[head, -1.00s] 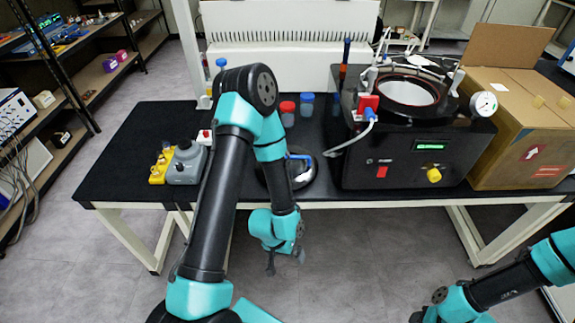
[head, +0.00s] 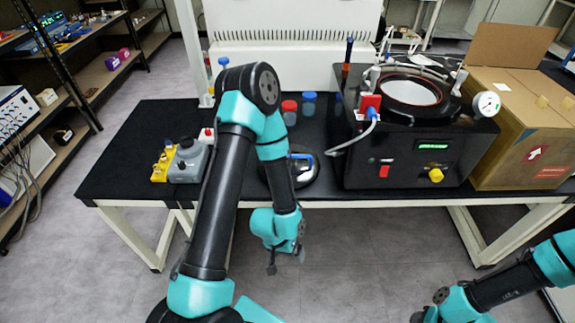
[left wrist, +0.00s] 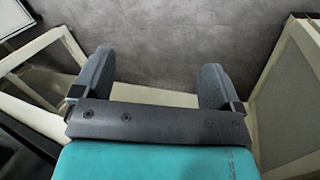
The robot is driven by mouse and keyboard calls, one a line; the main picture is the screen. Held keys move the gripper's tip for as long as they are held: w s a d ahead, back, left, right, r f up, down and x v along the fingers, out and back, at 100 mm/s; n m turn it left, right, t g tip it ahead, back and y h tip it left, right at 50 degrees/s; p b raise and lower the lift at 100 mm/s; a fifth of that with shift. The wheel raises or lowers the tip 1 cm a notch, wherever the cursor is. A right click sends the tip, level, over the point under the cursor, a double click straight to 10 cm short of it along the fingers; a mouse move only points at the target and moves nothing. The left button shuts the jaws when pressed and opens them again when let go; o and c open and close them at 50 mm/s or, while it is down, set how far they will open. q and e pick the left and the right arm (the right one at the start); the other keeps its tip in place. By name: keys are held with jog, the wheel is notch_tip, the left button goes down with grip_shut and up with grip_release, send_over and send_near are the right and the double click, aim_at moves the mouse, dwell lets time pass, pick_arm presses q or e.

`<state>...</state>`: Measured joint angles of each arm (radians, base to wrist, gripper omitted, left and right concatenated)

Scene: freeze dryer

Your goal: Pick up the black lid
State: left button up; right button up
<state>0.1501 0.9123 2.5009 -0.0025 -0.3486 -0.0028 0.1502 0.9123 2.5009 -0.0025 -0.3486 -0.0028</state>
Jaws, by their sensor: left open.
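The black lid (head: 306,172) lies on the black table, left of the freeze dryer. It is round, with a blue handle (head: 303,157) on top, and my left forearm hides part of it. My left gripper (head: 286,262) hangs in front of the table edge, below the lid in the picture and apart from it. In the left wrist view my left gripper (left wrist: 155,85) is open with nothing between its fingers; the floor and pale table frame show beyond. My right arm enters at the lower right of the head view; its gripper is out of frame.
The freeze dryer (head: 408,160) stands right of the lid, with a hose at its left side. A cardboard box (head: 520,125) is farther right. Red-capped (head: 289,113) and blue-capped (head: 309,104) jars stand behind the lid. A grey and yellow device (head: 185,162) sits at the left.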

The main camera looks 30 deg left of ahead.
pick_arm(q)
jog(key=c, duration=0.8)
jog(key=shift+c, duration=0.2)
